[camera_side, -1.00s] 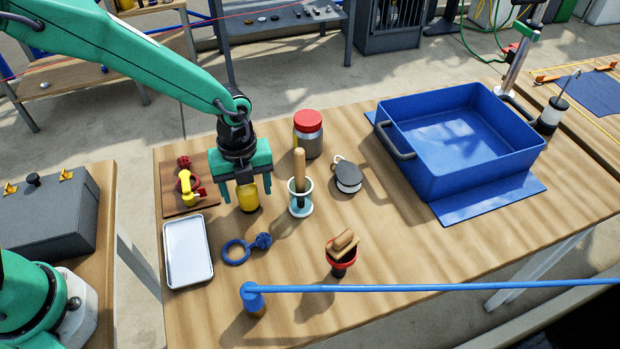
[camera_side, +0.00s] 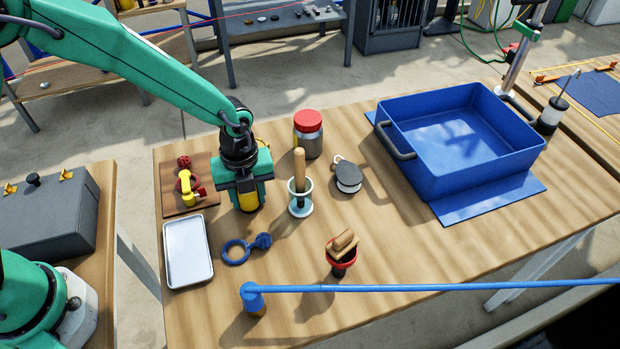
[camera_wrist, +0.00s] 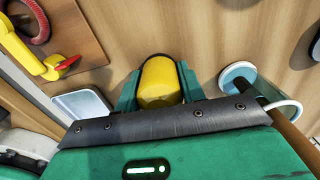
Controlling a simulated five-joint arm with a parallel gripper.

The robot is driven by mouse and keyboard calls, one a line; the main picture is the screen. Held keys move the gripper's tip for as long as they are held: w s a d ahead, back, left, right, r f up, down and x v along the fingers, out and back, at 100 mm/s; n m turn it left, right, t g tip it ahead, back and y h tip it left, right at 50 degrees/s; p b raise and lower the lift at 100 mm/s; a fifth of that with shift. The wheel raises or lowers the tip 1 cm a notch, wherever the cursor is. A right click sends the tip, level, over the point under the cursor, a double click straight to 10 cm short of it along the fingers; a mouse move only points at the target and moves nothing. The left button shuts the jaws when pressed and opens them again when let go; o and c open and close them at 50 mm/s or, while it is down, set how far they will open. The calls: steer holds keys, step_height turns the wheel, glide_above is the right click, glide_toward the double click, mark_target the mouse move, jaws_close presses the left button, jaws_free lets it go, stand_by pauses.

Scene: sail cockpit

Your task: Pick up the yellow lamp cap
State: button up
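The yellow lamp cap (camera_side: 248,202) is a short yellow cylinder low at the table, near the left side of the bench. My gripper (camera_side: 248,200) is down over it, one green finger on each side. In the wrist view the cap (camera_wrist: 160,83) sits between the fingers (camera_wrist: 160,90), which look pressed against its sides. The fingers and palm hide part of the cap. I cannot tell whether its base touches the table.
A board with a red and yellow fitting (camera_side: 188,185) is to the left. A white tray (camera_side: 187,252) and blue ring (camera_side: 236,252) lie in front. A large blue bin (camera_side: 460,140) stands right.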

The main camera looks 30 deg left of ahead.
steer(key=shift+c, duration=0.6)
steer(key=shift+r, duration=0.1)
steer(key=shift+r, duration=0.9)
step_height(320, 180, up, 2)
steer(key=shift+d+r, duration=0.1)
steer(key=shift+r, duration=0.15)
steer(key=s+d+r, duration=0.6)
steer(key=s, duration=0.3)
steer(key=shift+s+d+r, duration=0.15)
steer(key=shift+s+r, duration=0.1)
steer(key=shift+s, duration=0.15)
steer(key=shift+w+d, duration=0.1)
